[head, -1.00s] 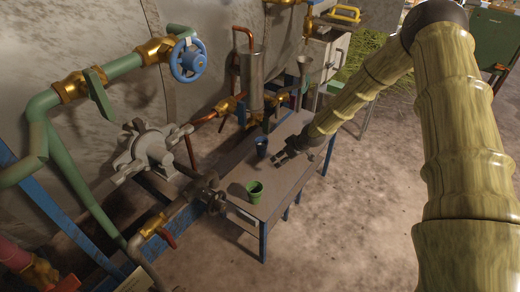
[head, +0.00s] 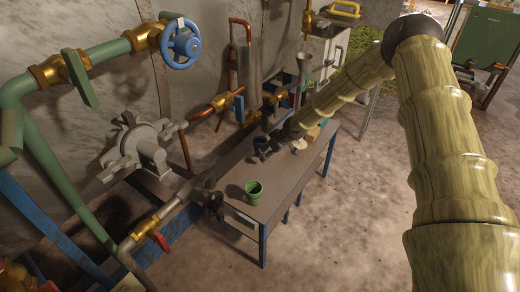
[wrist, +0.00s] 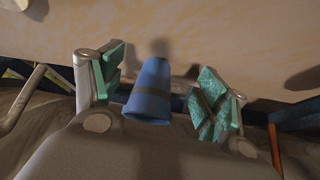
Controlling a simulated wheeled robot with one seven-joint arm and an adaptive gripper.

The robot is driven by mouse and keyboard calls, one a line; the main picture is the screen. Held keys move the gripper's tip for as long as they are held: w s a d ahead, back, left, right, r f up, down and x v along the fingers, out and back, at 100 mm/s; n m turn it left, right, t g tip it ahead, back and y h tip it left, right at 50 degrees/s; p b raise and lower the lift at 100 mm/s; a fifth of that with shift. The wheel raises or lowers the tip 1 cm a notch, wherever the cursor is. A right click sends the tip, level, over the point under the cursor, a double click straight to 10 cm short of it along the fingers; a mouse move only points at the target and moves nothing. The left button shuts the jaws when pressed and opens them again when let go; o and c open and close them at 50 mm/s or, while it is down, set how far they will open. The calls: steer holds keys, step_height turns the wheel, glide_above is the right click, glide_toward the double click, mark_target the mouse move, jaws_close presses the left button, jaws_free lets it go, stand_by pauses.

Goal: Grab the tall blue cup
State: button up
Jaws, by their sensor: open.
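The tall blue cup (wrist: 150,92) shows in the wrist view with a darker band around it, between the two green-padded fingers of my gripper (wrist: 163,90). The gripper is open, and I see gaps between the cup and the pads on both sides. In the head view my gripper (head: 268,152) is over the far part of the workbench (head: 285,186), and it largely hides the cup there. A shorter green cup (head: 254,194) stands upright on the near part of the bench, apart from the gripper.
A small pale object (head: 298,145) and an orange-brown block (head: 313,133) are on the bench to the right of my gripper. Pipes with a blue handwheel (head: 183,44) and a grey pump (head: 143,150) stand left of the bench.

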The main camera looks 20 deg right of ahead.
mark_target(260, 146)
steer(key=w, duration=0.1)
steer(key=w+a, duration=0.1)
steer(key=w+a+b, duration=0.1)
steer(key=w, duration=0.1)
steer(key=shift+w+a+f, duration=0.25)
steer(key=shift+w+f, duration=0.2)
steer(key=shift+f, duration=0.05)
steer(key=c, duration=1.1)
steer(key=shift+c, duration=0.7)
steer(key=shift+r+p, duration=0.3)
steer(key=shift+r, duration=0.1)
